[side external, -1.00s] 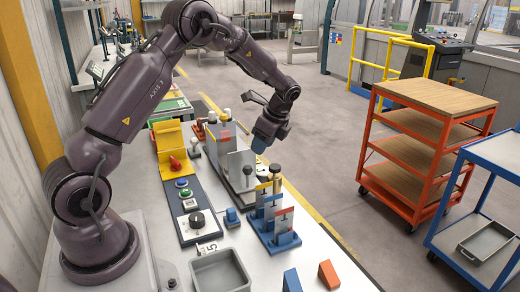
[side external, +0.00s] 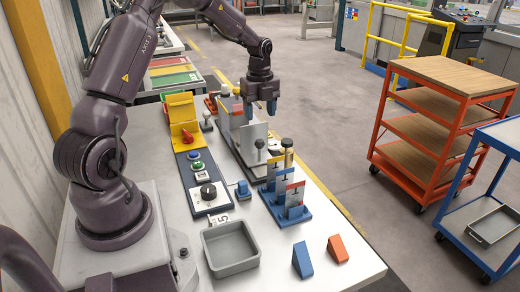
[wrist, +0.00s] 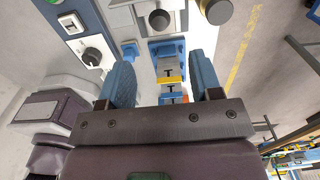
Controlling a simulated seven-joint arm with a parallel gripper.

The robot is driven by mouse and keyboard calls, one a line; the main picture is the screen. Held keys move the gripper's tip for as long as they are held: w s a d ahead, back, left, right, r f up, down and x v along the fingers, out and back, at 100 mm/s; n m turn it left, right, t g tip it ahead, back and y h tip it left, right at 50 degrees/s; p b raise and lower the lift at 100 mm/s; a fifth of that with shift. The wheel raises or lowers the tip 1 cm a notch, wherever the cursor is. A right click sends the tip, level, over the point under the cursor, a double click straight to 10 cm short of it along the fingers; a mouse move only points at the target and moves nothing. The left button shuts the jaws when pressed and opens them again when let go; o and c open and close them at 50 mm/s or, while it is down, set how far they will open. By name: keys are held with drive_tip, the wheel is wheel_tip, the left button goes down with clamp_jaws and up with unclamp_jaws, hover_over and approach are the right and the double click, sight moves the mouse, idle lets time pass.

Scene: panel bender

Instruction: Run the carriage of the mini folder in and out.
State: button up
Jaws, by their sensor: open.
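The mini folder (side external: 236,150) is a low grey machine on the bench, with upright plates. A plate with a black ball knob (side external: 259,143) stands toward its near end; I take this to be its carriage but cannot be sure. My gripper (side external: 260,108) points down above the folder, its blue fingers apart and empty. The fingertips are near the top of the upright plates; whether they touch is unclear. In the wrist view my gripper (wrist: 162,75) is open, with dark round knobs (wrist: 159,19) beyond the fingertips at the top.
A blue rack with upright tagged plates (side external: 290,213) stands near the folder. A control strip with a dial (side external: 208,191) lies left of it. A grey tray (side external: 231,248), a blue wedge (side external: 302,260) and an orange wedge (side external: 338,248) sit in front. An orange cart (side external: 437,135) stands right.

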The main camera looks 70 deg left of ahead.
sight(260, 144)
wheel_tip(260, 144, down, 13)
drive_tip(key=shift+r, duration=0.1)
idle(0.4)
clamp_jaws()
drive_tip(key=shift+d, duration=2.15)
unclamp_jaws()
wheel_tip(260, 144, up, 13)
